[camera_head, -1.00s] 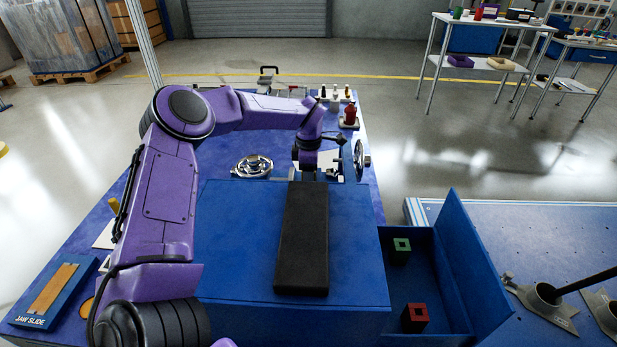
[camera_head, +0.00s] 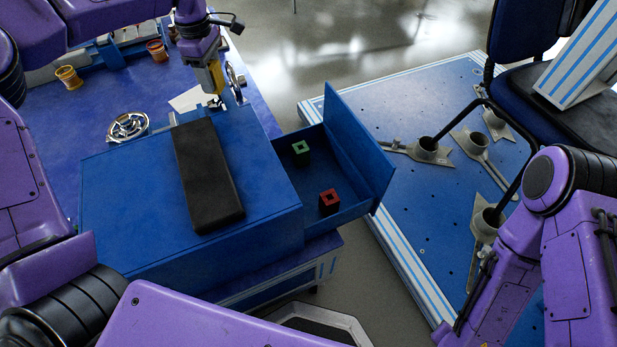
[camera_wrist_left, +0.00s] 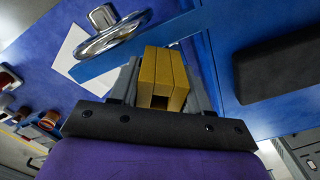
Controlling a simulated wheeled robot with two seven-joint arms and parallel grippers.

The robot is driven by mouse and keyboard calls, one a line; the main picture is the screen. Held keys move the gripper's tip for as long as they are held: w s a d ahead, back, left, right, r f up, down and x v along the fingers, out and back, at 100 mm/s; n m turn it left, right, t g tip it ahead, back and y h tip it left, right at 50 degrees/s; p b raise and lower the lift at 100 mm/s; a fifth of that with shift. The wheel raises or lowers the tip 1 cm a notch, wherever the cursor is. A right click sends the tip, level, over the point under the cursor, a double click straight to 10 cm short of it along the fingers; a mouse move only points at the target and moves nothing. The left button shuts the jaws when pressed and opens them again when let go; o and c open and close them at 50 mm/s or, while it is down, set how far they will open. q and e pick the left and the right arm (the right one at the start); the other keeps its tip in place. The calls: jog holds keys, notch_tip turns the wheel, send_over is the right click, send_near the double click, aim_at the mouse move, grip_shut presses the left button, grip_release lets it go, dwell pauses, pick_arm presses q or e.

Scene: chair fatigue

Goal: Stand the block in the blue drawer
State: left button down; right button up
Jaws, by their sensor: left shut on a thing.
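A yellow block (camera_wrist_left: 162,72) with a square opening in its near end is between the fingers of my left gripper (camera_wrist_left: 160,85). In the head view the yellow block (camera_head: 208,77) is under my left gripper (camera_head: 214,92), beyond the far end of the black pad. The blue drawer (camera_head: 350,208) stands open on the right side of the blue cabinet. A green block (camera_head: 300,152) and a red block (camera_head: 329,201), each with a square hole in its top, stand upright inside it, apart. My right arm shows at the right, but its gripper is out of view.
A long black pad (camera_head: 208,175) lies on the blue cabinet top (camera_head: 125,195). A chrome handwheel (camera_head: 128,127) and white paper (camera_head: 190,99) are beyond it. The raised drawer front (camera_head: 357,150) borders the drawer. A perforated blue platform (camera_head: 400,200) and a chair (camera_head: 540,100) are to the right.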

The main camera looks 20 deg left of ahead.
pick_arm(q)
jog(key=d+r+m, duration=0.2)
jog(key=d+m, duration=0.2)
jog(key=d, duration=0.2)
jog(key=m+b, duration=0.2)
jog(key=m, duration=0.5)
send_over(314, 185)
notch_tip(314, 185, down, 16)
notch_tip(314, 185, down, 10)
jog(key=b, duration=0.2)
jog(key=shift+r+b, duration=0.2)
jog(key=shift+b, duration=0.1)
jog(key=shift+w, duration=0.1)
jog(key=shift+f, duration=0.15)
jog(key=c, duration=0.5)
grip_release()
